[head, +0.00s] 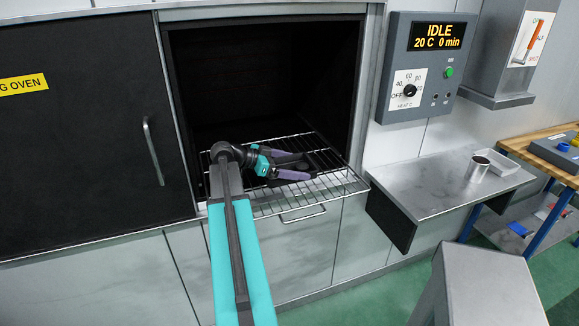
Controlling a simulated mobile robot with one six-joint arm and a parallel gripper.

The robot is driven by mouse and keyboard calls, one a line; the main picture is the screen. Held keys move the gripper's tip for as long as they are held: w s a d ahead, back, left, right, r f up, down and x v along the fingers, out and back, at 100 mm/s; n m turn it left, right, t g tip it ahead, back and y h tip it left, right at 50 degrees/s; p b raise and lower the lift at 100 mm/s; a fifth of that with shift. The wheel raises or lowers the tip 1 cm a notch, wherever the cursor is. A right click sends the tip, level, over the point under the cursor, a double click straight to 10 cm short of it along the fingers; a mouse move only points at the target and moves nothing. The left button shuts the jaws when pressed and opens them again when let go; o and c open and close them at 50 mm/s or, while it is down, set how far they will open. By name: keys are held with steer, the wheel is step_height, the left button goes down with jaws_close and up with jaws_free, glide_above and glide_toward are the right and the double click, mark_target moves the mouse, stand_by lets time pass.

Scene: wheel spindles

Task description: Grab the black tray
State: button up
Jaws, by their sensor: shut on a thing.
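The black tray (326,160) is a low dark shape on the wire rack (341,186) at the oven mouth. It is hard to make out against the dark interior, and my gripper hides part of it. My gripper (300,165), with purple fingers, reaches in from the left at rack height. Its fingers are shut on the tray's near-left side. The tray looks level and low over the rack; I cannot tell whether it touches the bars.
The oven (262,80) is open, its black door (80,120) to the left. A control panel (425,65) reads IDLE, 20 C, 0 min. A metal shelf (425,185) at right holds a metal cup (478,168), with free room on its left. A grey block (485,285) stands in front.

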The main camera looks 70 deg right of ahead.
steer(key=s+a+b, duration=0.1)
steer(key=s+a, duration=0.1)
steer(key=s, duration=0.1)
steer(key=s+a+b, duration=0.1)
steer(key=s+a, duration=0.2)
steer(key=s+a+r+b, duration=0.1)
steer(key=s+a, duration=0.1)
steer(key=s, duration=0.1)
steer(key=shift+s+a+r+b, duration=0.1)
steer(key=shift+s+a+b, duration=0.2)
steer(key=shift+a, duration=0.1)
steer(key=shift+s, duration=0.1)
stand_by(0.5)
